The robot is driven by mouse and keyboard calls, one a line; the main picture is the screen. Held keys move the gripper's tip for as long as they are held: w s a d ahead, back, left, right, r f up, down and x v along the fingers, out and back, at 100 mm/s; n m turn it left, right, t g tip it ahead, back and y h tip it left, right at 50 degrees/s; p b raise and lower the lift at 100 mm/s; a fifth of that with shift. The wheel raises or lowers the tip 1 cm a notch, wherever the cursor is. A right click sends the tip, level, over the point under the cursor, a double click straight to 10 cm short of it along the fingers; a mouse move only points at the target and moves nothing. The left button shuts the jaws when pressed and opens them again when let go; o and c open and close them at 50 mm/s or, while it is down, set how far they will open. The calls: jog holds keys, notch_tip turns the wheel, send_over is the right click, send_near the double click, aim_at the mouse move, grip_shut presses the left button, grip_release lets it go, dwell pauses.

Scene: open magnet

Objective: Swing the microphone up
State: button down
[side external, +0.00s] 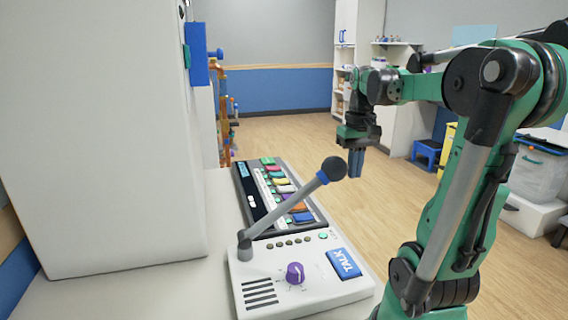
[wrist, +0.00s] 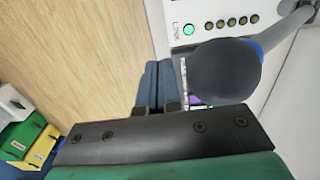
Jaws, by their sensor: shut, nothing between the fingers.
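The microphone (side external: 334,168) has a dark round head with a blue collar on a grey arm (side external: 288,207). The arm rises at a slant from a pivot at the back left of a white talk console (side external: 262,276). In the wrist view the microphone head (wrist: 225,72) is large, right of the fingers. My gripper (side external: 357,163) points down with its blue fingers together and empty, just right of the head in the side view. The fingers also show in the wrist view (wrist: 158,85). I cannot tell whether they touch the head.
The console has a purple knob (side external: 295,272) and a blue TALK button (side external: 344,263). A black panel with coloured keys (side external: 280,190) lies behind it. A tall white cabinet (side external: 105,130) stands on the left. Open floor lies beyond the counter.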

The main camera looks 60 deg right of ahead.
jog(key=shift+r, duration=0.1)
jog(key=shift+w+a+r, duration=0.6)
jog(key=shift+r, duration=0.25)
jog(key=shift+w+a+r, duration=0.55)
jog(key=shift+a+r, duration=0.05)
jog(key=shift+r, duration=0.25)
jog(key=shift+w, duration=0.1)
jog(key=shift+a+r, duration=0.1)
jog(key=shift+a, duration=0.05)
jog(key=shift+w+a+r, duration=1.45)
jog(key=shift+w, duration=0.1)
jog(key=shift+w+a+r, duration=0.5)
jog(key=shift+w+a, duration=0.35)
jog(key=shift+w+a+r, duration=0.5)
jog(key=shift+w+a, duration=0.35)
